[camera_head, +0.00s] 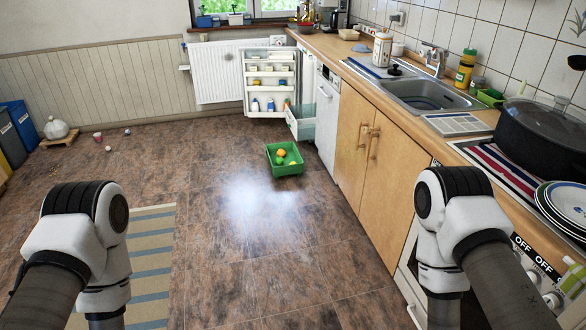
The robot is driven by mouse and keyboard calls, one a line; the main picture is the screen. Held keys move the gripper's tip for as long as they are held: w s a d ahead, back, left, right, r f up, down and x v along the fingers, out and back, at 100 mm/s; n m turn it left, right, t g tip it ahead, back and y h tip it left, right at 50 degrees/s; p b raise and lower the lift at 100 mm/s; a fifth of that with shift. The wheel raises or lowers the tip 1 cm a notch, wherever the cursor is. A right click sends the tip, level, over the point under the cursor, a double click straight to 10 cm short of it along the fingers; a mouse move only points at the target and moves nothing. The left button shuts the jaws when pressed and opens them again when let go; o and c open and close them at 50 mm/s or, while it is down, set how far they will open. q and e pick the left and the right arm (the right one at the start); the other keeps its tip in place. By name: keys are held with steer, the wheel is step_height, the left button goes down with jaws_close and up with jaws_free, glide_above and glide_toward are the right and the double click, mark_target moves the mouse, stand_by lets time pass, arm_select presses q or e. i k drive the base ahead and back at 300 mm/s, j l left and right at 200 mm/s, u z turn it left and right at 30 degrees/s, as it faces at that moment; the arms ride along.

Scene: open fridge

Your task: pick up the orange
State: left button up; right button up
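A small orange (281,153) lies in a green crate (286,171) on the floor in front of the open fridge. One or two small yellow or green items lie beside it in the crate. Both my arms are in the foreground, far from the crate. The left arm is at the lower left and the right arm at the lower right, near the counter. The fingers of both grippers are out of the picture or hidden below the arm links.
The fridge door (269,82) stands open with filled shelves, and a drawer (301,122) is pulled out beside the crate. The wooden counter (337,53) runs along the right. A striped rug (152,262) lies at the left front. The floor (235,235) before the crate is clear.

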mark_target(281, 153)
steer(key=z, duration=0.15)
steer(key=i+j, duration=0.1)
steer(key=i, duration=2.5)
